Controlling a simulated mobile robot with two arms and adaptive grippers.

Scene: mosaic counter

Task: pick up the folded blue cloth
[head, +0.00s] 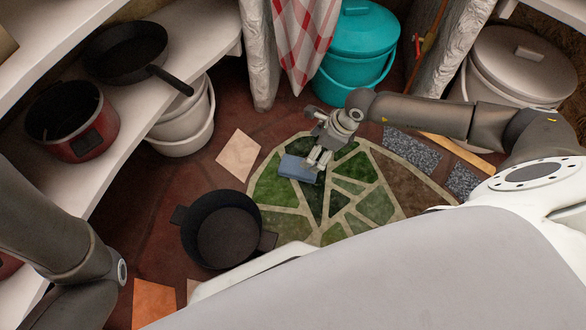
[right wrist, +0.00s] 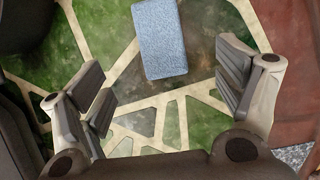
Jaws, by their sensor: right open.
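The folded blue cloth (head: 298,168) is a small flat rectangle lying on the green mosaic (head: 375,207) in the head view. In the right wrist view the cloth (right wrist: 160,38) shows near the top, beyond the fingertips and toward the gap between them. My right gripper (head: 318,160) is over the cloth's right end in the head view. In the right wrist view its fingers (right wrist: 168,75) are spread wide with nothing between them. I cannot tell its exact height above the cloth. My left arm is at the left edge of the head view, with its gripper out of view.
A black pot (head: 228,232) stands left of the mosaic. A shelf at the left holds a frying pan (head: 125,52) and a red pot (head: 72,120). White buckets (head: 185,120), a teal bucket (head: 357,50) and a lidded bin (head: 525,62) stand around the back.

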